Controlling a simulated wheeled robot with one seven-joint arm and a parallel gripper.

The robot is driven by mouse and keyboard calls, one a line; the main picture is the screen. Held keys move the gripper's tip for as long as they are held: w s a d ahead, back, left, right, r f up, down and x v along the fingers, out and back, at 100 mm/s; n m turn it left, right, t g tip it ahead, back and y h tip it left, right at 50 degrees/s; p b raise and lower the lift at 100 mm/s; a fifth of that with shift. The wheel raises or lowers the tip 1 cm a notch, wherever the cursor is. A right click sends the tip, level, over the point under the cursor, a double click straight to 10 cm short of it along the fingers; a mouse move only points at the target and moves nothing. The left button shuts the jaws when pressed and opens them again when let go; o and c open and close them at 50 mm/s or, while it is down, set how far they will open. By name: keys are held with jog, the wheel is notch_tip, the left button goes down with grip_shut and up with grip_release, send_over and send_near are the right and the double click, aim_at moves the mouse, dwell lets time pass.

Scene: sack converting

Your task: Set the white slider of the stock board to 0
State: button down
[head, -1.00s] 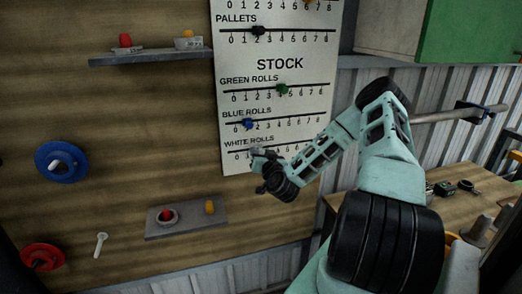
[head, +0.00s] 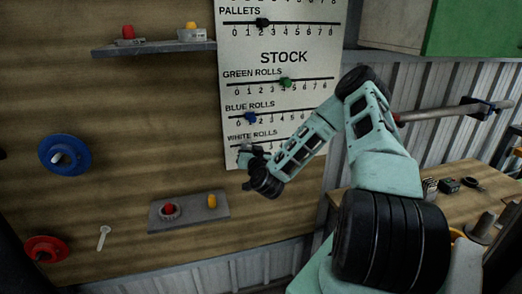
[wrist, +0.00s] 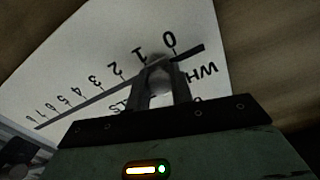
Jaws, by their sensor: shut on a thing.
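The white stock board (head: 283,95) hangs on the wooden wall. Its lowest scale is labelled WHITE ROLLS. My gripper (head: 246,151) is at the left end of that scale in the head view and covers its low numbers. In the wrist view my gripper (wrist: 163,82) is shut on the white slider (wrist: 160,80), with a finger on each side of the knob. The slider is on its dark rail (wrist: 95,99) near the 0 and 1 marks, seemingly between them. Its exact mark is hard to tell behind the fingers.
The blue slider (head: 250,117) and green slider (head: 285,82) sit on the scales above. A grey shelf (head: 188,211) with red and yellow pieces is below left. A blue disc (head: 64,155) and red disc (head: 46,249) are on the wall further left.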

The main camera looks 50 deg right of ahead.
aim_at(239, 145)
jog(key=shift+w+a+r, duration=0.1)
jog(key=shift+w+a, duration=0.3)
jog(key=shift+a, duration=0.25)
jog(key=shift+w+a, duration=0.4)
jog(key=shift+a, duration=0.25)
jog(key=c, duration=1.2)
grip_release()
jog(key=shift+a, duration=0.1)
